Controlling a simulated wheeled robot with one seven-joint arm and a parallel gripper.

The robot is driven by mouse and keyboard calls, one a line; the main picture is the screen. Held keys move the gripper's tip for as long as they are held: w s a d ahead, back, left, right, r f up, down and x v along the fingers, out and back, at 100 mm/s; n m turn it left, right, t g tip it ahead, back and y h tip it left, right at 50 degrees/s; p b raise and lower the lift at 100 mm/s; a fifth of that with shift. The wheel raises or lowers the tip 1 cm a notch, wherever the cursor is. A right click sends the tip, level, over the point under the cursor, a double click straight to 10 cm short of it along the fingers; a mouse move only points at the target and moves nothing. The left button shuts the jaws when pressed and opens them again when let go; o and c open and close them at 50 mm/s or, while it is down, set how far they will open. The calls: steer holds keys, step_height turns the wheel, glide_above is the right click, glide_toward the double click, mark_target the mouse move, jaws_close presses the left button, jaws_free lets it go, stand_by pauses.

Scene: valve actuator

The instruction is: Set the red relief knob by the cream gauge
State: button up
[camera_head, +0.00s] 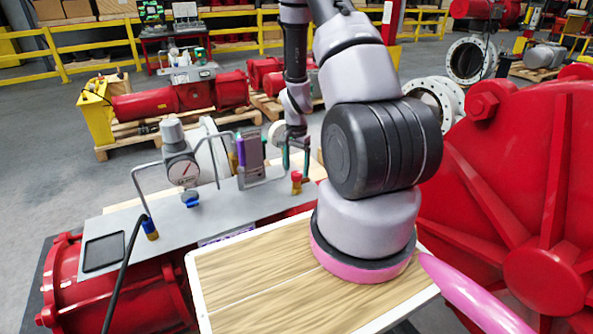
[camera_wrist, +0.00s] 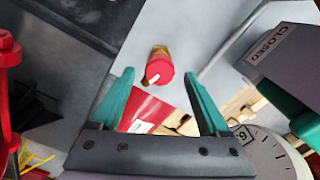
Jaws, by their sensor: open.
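The red relief knob (camera_wrist: 159,66) sits on a brass stem, with a white pointer mark toward the lower left in the wrist view. In the head view it (camera_head: 296,182) stands on the grey plate (camera_head: 235,203). My gripper (camera_wrist: 159,74) is open, its teal fingers either side of the knob in the wrist view, with visible gaps and no contact seen. In the head view my gripper (camera_head: 296,170) points down above the knob. A cream gauge (camera_wrist: 268,158) shows at lower right in the wrist view, partly cut off, with a "6" on its face.
A grey block marked CLOSED (camera_wrist: 285,55) stands right of the knob in the wrist view. A second gauge (camera_head: 183,172) with a blue knob (camera_head: 190,199) and bent metal tubes stand on the plate's left part. A large red housing (camera_head: 525,200) fills the right side.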

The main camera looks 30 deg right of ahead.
steer(key=shift+f, duration=0.8)
jaws_close()
steer(key=shift+n, duration=0.3)
steer(key=n, duration=0.3)
steer(key=shift+n, duration=2)
